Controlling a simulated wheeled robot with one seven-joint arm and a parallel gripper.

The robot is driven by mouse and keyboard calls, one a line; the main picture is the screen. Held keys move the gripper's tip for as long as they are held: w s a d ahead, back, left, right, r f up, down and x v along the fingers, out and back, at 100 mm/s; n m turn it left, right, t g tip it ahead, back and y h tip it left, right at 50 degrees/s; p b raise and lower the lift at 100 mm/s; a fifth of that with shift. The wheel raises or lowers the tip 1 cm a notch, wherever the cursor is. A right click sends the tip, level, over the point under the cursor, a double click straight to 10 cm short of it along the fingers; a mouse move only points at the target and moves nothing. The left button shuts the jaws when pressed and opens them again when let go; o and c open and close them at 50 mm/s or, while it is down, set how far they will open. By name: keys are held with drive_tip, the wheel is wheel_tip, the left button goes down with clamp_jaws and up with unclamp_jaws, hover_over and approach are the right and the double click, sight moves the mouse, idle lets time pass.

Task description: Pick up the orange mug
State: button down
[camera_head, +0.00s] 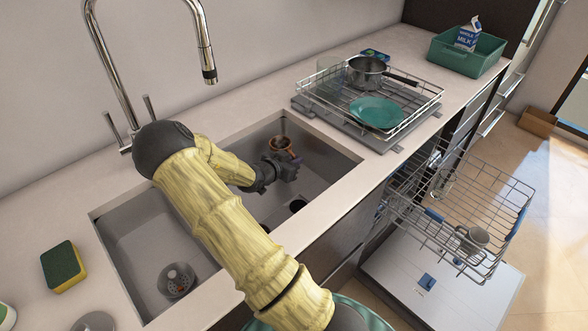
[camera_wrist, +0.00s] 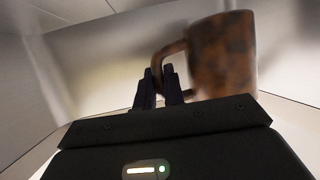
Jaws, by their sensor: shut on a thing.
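The orange mug (camera_head: 281,145) is in the right basin of the sink, near its back wall. In the wrist view the mug (camera_wrist: 224,55) is a mottled brown-orange, with its handle pointing left toward my fingers. My gripper (camera_head: 291,163) is down in the same basin, just in front of the mug. In the wrist view my gripper (camera_wrist: 159,80) has its two dark fingers close together at the handle, shut on it. The exact contact on the handle is partly hidden by the fingers. I cannot tell whether the mug is clear of the basin floor.
The sink (camera_head: 120,230) has steel walls around my gripper, and a tall faucet (camera_head: 201,35) stands behind it. A dish rack (camera_head: 420,100) with a pot and teal plate is to the right. An open dishwasher rack (camera_head: 500,205) juts out at the front right. A sponge (camera_head: 63,266) lies left.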

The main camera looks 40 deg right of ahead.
drive_tip(key=shift+r, duration=2.2)
drive_tip(key=shift+r+p, duration=0.1)
drive_tip(key=shift+p, duration=0.2)
